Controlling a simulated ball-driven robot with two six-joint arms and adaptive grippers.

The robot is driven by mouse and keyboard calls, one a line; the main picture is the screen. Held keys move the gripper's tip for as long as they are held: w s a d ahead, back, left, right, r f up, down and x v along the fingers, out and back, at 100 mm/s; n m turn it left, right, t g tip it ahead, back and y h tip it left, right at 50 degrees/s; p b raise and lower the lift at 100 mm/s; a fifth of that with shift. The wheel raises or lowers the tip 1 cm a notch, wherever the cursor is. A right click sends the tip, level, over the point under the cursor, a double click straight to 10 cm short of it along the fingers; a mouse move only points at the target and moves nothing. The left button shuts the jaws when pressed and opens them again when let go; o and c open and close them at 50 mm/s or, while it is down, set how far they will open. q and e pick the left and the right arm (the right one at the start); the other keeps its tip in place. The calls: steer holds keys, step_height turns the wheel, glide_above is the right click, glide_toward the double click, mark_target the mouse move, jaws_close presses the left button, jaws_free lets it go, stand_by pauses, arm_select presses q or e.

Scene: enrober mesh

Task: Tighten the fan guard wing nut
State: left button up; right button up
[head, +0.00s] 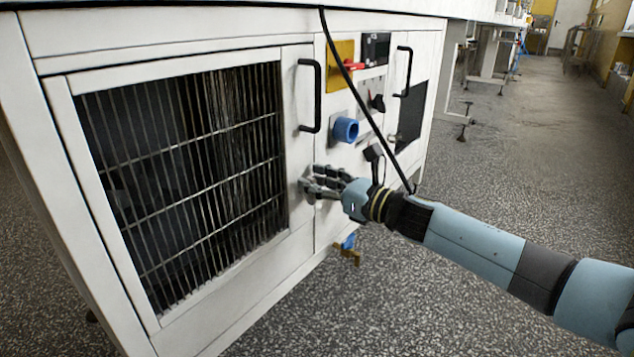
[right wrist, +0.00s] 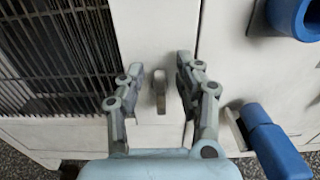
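The wing nut (right wrist: 159,91) is a small grey metal piece on the white cabinet front, right of the fan grille, in the right wrist view. My right gripper (right wrist: 161,72) is open, with one finger on each side of the wing nut. In the head view my right gripper (head: 309,184) is close to the panel beside the dark wire fan guard (head: 190,170). The wing nut cannot be made out there. My left gripper is not in view.
A blue round fitting (head: 346,129) sticks out of the panel above my right gripper. A blue handle (right wrist: 268,142) shows right of it in the wrist view. A black cable (head: 345,75) hangs in front of the cabinet. Black door handles (head: 316,95) jut out.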

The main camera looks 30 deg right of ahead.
steer(key=shift+c, duration=0.3)
jaws_close()
